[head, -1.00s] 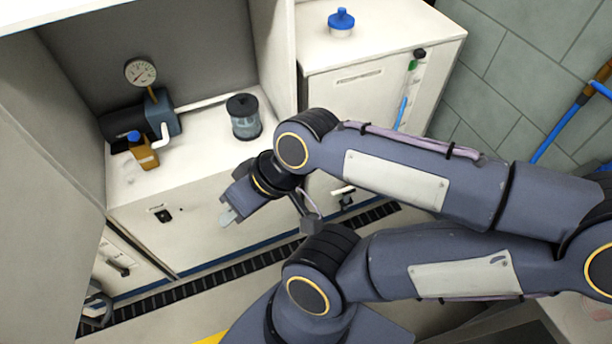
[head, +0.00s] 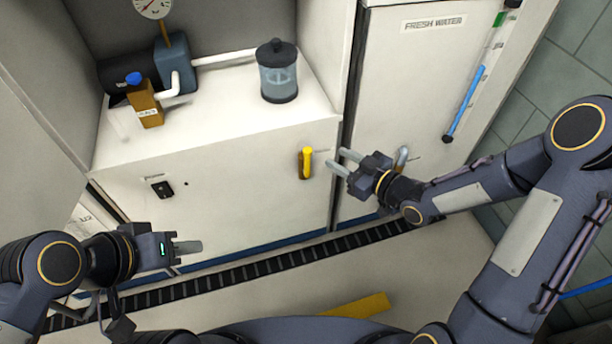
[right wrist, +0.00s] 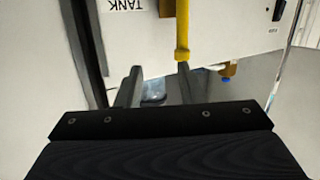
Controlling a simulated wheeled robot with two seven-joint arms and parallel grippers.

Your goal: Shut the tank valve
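The tank valve shows as a yellow handle (head: 306,163) on the white cabinet front, standing upright beside a small label. In the right wrist view the yellow handle (right wrist: 183,30) hangs just beyond the fingers, next to an upside-down TANK label (right wrist: 125,5). My right gripper (head: 343,161) is open and empty, just right of the handle and apart from it, fingers pointing towards it. Its two spread fingers (right wrist: 158,80) also show in the right wrist view. My left gripper (head: 188,248) is at the lower left, away from the valve; its finger gap is not clear.
A silver handle (head: 401,158) on the fresh water cabinet (head: 420,70) stands close behind my right gripper. A dark floor grating (head: 260,271) runs below.

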